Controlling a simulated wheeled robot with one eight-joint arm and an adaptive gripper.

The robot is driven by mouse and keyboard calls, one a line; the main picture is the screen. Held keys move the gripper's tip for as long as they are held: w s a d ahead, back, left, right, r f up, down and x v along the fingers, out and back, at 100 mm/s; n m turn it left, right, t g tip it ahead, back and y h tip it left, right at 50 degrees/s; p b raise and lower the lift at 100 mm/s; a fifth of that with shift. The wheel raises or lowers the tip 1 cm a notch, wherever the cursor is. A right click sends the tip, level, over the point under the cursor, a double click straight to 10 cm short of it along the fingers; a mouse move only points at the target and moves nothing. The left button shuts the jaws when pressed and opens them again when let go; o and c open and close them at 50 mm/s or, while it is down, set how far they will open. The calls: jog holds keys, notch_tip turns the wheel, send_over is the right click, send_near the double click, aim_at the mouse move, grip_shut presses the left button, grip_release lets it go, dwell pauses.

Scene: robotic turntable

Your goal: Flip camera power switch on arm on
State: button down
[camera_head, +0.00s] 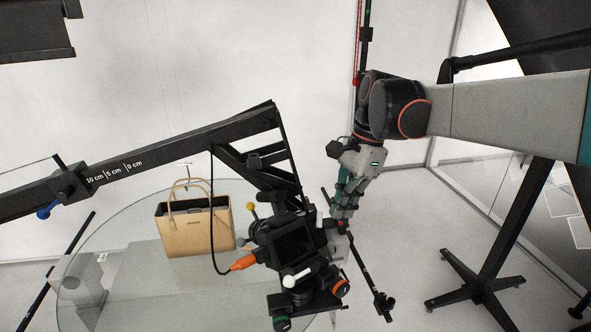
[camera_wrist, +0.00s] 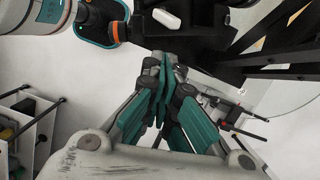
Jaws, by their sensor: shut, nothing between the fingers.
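The camera (camera_head: 290,243) is a dark boxy body on a mount at the end of the black arm (camera_head: 190,152). An orange plug (camera_head: 243,262) on a cable enters its left side. My gripper (camera_head: 345,212) is at the camera's right side, pointing down, with its fingers shut and empty. In the wrist view my gripper (camera_wrist: 163,75) shows teal finger pads together, close below the dark camera body (camera_wrist: 195,45). A white rounded part (camera_wrist: 167,18) shows on top of that body. I cannot make out the power switch or whether the fingertips touch the camera.
A tan handbag (camera_head: 195,228) stands on the round glass turntable (camera_head: 130,225) to the left. A black stand (camera_head: 490,255) is on the floor at right. Black bars lie close to the right of my fingers in the wrist view.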

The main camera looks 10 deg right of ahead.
jog(key=shift+s+a+r, duration=0.2)
jog(key=shift+s+a, duration=0.15)
jog(key=shift+a, duration=0.1)
jog(key=shift+s+a+r, duration=0.15)
jog(key=shift+s+a, duration=0.15)
jog(key=shift+a, duration=0.15)
jog(key=shift+w, duration=0.1)
